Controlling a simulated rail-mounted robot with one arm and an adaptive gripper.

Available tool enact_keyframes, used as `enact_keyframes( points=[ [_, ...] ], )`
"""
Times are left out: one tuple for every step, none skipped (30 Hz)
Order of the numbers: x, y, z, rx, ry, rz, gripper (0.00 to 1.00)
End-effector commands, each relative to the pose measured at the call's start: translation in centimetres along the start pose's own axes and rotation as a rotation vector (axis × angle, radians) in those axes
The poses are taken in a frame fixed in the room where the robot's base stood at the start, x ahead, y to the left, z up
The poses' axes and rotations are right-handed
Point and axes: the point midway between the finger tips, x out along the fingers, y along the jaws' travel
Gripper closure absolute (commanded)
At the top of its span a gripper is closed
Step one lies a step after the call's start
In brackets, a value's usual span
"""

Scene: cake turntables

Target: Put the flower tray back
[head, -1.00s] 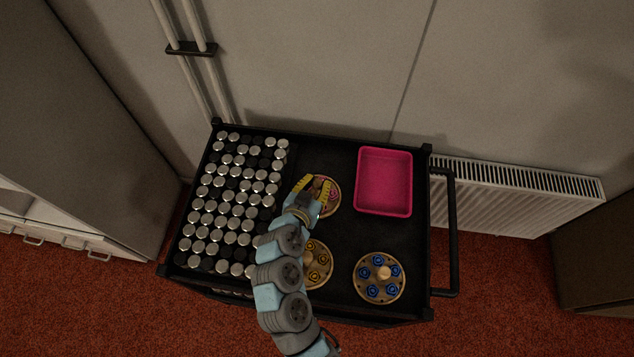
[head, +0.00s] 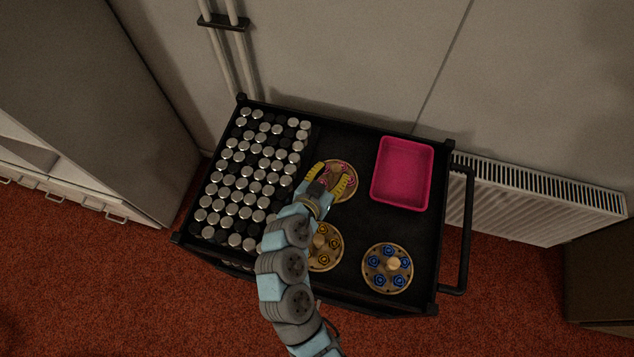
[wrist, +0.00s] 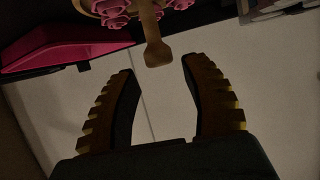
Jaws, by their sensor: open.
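The flower tray with pink flowers is a round tan disc (head: 352,178) on the black cart, behind the other two flower discs. Its flowers also show at the top of the wrist view (wrist: 115,15). A tan knob (wrist: 156,50) sticks out from its middle. My gripper (head: 333,180) is open over this disc, with its yellow fingers spread. In the wrist view the fingertips (wrist: 158,72) lie on either side of the knob's end, with gaps on both sides. My gripper hides part of the disc in the head view.
A yellow-flower disc (head: 322,258), partly behind my arm, and a blue-flower disc (head: 388,268) lie nearer the front. A pink bin (head: 402,173) stands at the back right. Several silver-topped cylinders (head: 250,185) fill the left side. Bare black cart top (head: 372,222) lies between.

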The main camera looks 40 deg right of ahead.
Motion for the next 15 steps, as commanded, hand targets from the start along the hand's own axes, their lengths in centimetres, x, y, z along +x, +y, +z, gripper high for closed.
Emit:
enact_keyframes(
  points=[
    [-0.7, -0.2, 0.0, -0.002, 0.001, -0.005, 0.53],
    [-1.1, -0.2, 0.0, -0.003, 0.001, -0.006, 0.53],
    [-1.6, -0.2, 0.0, -0.003, 0.001, -0.007, 0.53],
    [-1.9, -0.2, 0.0, -0.003, 0.001, -0.006, 0.53],
    [-2.3, -0.2, 0.0, -0.003, 0.001, -0.006, 0.53],
    [-2.7, -0.2, 0.0, -0.003, 0.000, -0.005, 0.53],
    [-3.1, -0.2, 0.0, -0.003, -0.001, -0.005, 0.53],
    [-3.4, -0.2, 0.0, -0.002, 0.000, -0.005, 0.53],
    [-3.8, -0.2, -0.1, -0.002, 0.001, -0.005, 0.53],
    [-4.2, -0.2, -0.1, -0.001, 0.001, -0.006, 0.53],
    [-4.5, -0.2, -0.1, -0.001, 0.002, -0.007, 0.53],
    [-5.0, -0.2, -0.1, -0.001, 0.001, -0.008, 0.53],
    [-5.2, -0.2, -0.1, -0.002, 0.001, -0.006, 0.53],
    [-5.5, -0.2, 0.0, -0.002, 0.001, -0.005, 0.53],
    [-5.9, -0.1, 0.0, -0.003, 0.000, -0.004, 0.53]
  ],
)
